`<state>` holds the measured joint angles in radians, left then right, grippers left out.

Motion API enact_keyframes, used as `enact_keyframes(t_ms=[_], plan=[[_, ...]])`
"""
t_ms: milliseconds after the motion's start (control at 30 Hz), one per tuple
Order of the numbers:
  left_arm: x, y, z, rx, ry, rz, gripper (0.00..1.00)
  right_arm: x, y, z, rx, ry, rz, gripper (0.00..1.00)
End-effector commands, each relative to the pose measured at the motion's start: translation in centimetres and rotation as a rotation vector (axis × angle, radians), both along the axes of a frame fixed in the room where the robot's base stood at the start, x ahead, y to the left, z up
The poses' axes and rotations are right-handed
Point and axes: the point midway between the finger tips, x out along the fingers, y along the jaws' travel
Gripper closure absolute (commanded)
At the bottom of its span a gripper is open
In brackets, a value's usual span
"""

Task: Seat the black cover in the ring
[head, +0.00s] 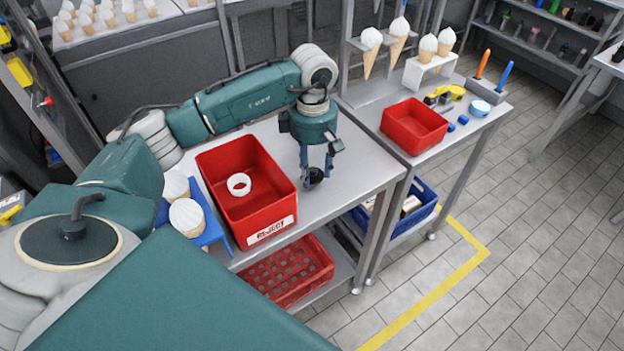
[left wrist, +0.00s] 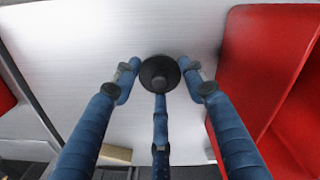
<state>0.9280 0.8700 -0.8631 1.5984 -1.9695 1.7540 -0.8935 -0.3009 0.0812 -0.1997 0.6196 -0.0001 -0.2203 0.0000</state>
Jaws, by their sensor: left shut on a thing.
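The black cover (head: 316,175) is a small dark round piece. My left gripper (head: 314,168) is shut on it, fingers pointing down, over the metal table to the right of the red reject bin (head: 275,218). In the left wrist view the cover (left wrist: 159,74) sits between the blue fingertips of the gripper (left wrist: 157,84). I cannot tell whether it touches the table. The white ring (head: 239,184) lies inside the reject bin, its hole visible. My right gripper is not in view.
A blue stand (head: 213,228) with ice cream cones is left of the bin. Another red bin (head: 414,127) stands on the right-hand table, with tools and a cone rack nearby. The table (head: 352,171) around the gripper is clear.

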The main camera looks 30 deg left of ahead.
Motion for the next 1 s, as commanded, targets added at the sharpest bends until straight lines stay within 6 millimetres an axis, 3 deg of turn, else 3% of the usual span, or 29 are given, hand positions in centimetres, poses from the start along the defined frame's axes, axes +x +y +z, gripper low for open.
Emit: enact_keyframes(t_ms=[633, 1000], plan=[[0.0, 0.0, 5.5, 0.000, -0.001, 0.001, 0.68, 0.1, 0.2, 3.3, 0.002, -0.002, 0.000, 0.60], [0.0, 0.0, 5.9, 0.000, 0.001, -0.001, 0.68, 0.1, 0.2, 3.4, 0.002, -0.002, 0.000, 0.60]])
